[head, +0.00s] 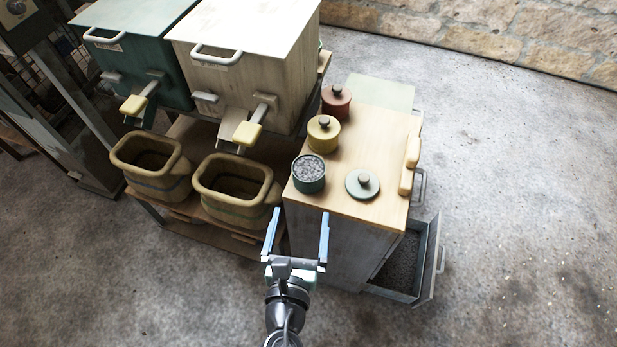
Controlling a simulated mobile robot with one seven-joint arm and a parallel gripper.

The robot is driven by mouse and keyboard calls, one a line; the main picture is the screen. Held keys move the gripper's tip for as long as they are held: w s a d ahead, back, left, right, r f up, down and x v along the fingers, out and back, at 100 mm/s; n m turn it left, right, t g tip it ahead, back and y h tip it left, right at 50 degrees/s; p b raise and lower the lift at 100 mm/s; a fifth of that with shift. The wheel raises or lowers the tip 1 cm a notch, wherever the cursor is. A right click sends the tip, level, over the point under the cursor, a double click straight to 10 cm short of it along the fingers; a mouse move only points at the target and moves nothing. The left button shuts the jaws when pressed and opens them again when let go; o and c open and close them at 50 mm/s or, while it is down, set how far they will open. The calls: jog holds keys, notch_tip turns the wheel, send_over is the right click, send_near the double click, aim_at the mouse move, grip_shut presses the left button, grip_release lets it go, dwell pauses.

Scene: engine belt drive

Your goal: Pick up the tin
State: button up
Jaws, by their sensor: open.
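Three small tins stand on the wooden cabinet top. The dark green tin (309,174) is uncovered and holds grey speckled stuff. A pale green lid (362,184) with a round knob lies to its right, apart from it. A yellow tin (323,135) and a red tin (336,102) stand behind, each with a knobbed lid on. My gripper (298,216) is open, with nothing seen between its blue-edged fingers. In the picture it is just below the green tin, by the cabinet's front edge, and apart from the tin. Its exact height is hard to judge.
The cabinet top (377,140) has a bar along its right edge. A drawer (393,290) with dark grey fill stands open at lower right. Two brown tubs (236,201) sit left, under a white bin (240,60) and a green bin (130,50) with yellow-handled levers. Floor at right is clear.

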aim_at(310, 165)
jog(key=x, duration=0.8)
jog(key=b+x, duration=0.1)
jog(key=x, duration=0.3)
jog(key=shift+w+r, duration=0.15)
jog(key=shift+r, duration=0.15)
jog(key=shift+c, duration=0.3)
jog(key=c, duration=1.4)
